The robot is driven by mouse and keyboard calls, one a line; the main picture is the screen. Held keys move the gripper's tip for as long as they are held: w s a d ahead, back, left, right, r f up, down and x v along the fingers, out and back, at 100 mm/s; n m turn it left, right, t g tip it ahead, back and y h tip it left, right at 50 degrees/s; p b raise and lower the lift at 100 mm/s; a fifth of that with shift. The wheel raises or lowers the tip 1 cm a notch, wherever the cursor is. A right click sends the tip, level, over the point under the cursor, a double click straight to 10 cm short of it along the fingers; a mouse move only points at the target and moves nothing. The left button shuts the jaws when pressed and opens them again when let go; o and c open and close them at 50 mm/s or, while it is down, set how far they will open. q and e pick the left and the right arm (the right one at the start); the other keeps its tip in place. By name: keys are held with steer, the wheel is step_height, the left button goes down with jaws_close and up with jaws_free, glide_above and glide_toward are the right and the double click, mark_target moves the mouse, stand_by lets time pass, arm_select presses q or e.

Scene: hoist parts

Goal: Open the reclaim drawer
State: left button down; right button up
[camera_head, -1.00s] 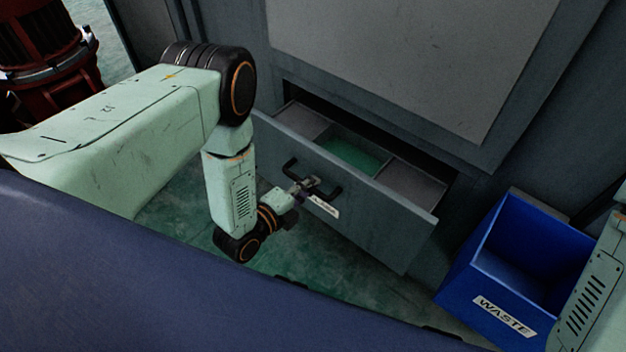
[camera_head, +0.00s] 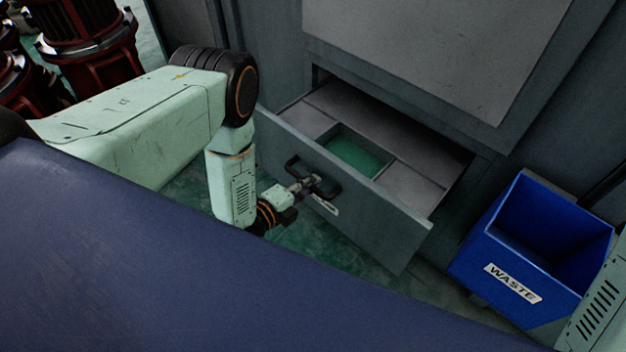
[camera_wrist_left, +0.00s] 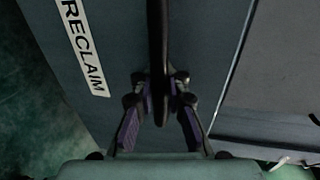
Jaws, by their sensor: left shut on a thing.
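The reclaim drawer (camera_head: 385,228) is grey and stands pulled out of its cabinet in the head view. Its inside shows grey panels around a green-floored opening (camera_head: 356,156). A black bar handle (camera_head: 328,190) is on its front, beside a white label. In the left wrist view the label (camera_wrist_left: 83,45) reads RECLAIM. My left gripper (camera_head: 306,186) is shut on the handle; the wrist view shows its fingers (camera_wrist_left: 160,100) on both sides of the dark bar (camera_wrist_left: 157,45). My right gripper is out of view; only part of my right arm shows at the right edge.
A blue bin (camera_head: 530,255) labelled WASTE stands right of the drawer. The grey cabinet (camera_head: 420,50) rises above the drawer. Red machine parts (camera_head: 88,45) stand at the upper left. Green floor (camera_head: 310,238) shows below the drawer front.

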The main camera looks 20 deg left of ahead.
arm_select(q)
steer(key=shift+a+r, duration=0.1)
steer(key=shift+r, duration=0.1)
stand_by(0.4)
steer(key=c, duration=1.8)
jaws_free()
steer(key=shift+c, duration=0.2)
steer(key=o, duration=0.5)
steer(key=shift+s+f, duration=0.1)
steer(key=shift+s, duration=0.05)
steer(key=v, duration=1.2)
